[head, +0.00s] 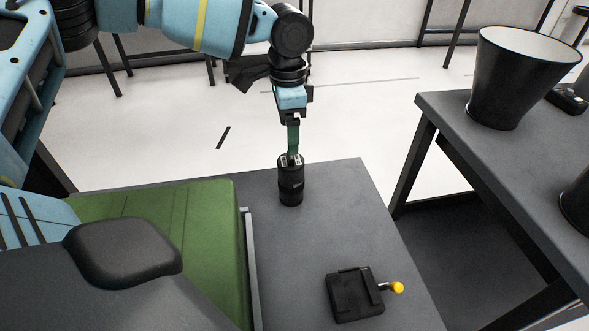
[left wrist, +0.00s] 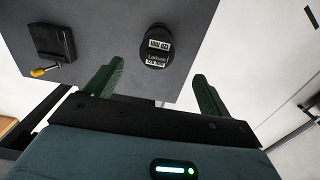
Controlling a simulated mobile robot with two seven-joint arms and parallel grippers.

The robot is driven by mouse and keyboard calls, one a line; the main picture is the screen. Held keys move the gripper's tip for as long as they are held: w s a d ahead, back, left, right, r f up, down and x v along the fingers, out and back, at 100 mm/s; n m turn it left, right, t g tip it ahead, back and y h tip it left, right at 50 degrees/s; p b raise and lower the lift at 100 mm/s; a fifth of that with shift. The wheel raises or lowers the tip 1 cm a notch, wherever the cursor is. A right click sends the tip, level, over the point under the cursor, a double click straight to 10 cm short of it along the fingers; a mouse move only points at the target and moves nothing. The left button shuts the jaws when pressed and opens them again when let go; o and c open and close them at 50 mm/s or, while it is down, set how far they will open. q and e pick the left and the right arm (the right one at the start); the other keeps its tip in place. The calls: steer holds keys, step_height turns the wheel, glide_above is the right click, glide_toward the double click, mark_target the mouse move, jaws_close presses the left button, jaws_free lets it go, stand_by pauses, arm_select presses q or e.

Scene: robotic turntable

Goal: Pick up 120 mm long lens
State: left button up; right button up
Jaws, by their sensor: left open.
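The long lens (head: 290,184) is a black cylinder standing upright on the grey table, near its far edge, in the head view. In the left wrist view its round top (left wrist: 156,46) shows with white labels; the text is too small to read surely. My left gripper (head: 293,150) comes down from above, with its green fingers at the lens top in the head view. In the left wrist view its two green fingers (left wrist: 157,82) are spread apart and empty, with the lens ahead of the gap between them. Whether a finger touches the lens cannot be told. My right gripper is not in view.
A black block-shaped device (head: 352,295) with a yellow knob lies on the near right of the grey table (head: 335,235). A green surface (head: 200,235) lies to the left. A second table (head: 465,115) at right bears a large black lampshade-like container (head: 500,85).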

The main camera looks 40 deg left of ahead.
mark_target(291, 181)
arm_select(q)
steer(key=shift+d, duration=0.1)
steer(key=shift+s+f, duration=0.15)
steer(key=shift+f, duration=0.1)
steer(key=shift+w+d+f+b, duration=0.1)
steer(key=shift+f+b, duration=0.15)
steer(key=shift+f, duration=1.55)
steer(key=shift+w+d+f+b, duration=0.1)
steer(key=shift+f+b, duration=0.1)
steer(key=shift+f, duration=1.6)
steer(key=shift+c, duration=0.4)
steer(key=shift+r, duration=0.1)
jaws_close()
